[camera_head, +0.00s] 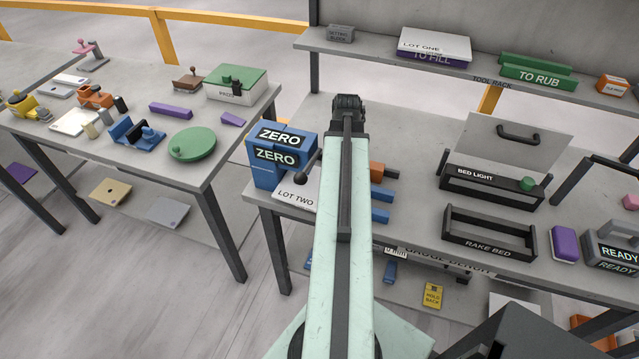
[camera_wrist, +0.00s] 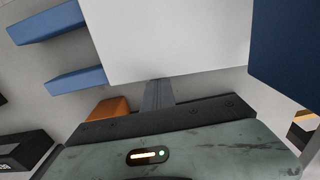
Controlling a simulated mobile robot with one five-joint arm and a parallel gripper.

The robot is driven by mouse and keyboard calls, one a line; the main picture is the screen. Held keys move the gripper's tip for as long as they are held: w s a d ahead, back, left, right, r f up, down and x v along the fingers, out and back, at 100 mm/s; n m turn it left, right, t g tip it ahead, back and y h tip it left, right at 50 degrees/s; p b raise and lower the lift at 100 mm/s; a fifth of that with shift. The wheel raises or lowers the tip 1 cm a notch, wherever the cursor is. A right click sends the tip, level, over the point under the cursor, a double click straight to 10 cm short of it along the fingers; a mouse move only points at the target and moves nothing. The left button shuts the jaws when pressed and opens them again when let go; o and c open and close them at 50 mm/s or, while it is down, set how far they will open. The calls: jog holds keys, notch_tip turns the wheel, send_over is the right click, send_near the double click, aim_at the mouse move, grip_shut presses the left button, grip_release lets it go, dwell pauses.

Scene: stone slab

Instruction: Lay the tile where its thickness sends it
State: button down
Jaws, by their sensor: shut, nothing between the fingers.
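My gripper (camera_wrist: 158,93) is shut and empty in the wrist view, its grey fingers close together. Their tips meet the near edge of a large white flat piece (camera_wrist: 175,35); I cannot tell whether they touch. In the head view my arm hides the gripper. A white piece marked LOT TWO (camera_head: 297,190) lies left of my arm, beside the blue block marked ZERO (camera_head: 282,158). On the shelf, a white piece marked LOT ONE (camera_head: 434,43) lies over a purple piece marked TO FILL (camera_head: 436,59). Green pieces marked TO RUB (camera_head: 538,77) lie farther right. I cannot tell which piece is the tile.
Two blue bars (camera_wrist: 65,82) and an orange block (camera_wrist: 108,108) are left of my fingers. A dark blue face (camera_wrist: 288,50) is close on the right. A cluttered table (camera_head: 225,130) stands left.

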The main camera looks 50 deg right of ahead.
jog(key=shift+a, duration=0.25)
jog(key=shift+w+d, duration=0.15)
jog(key=shift+d, duration=0.5)
notch_tip(320, 180, up, 9)
jog(key=p, duration=0.9)
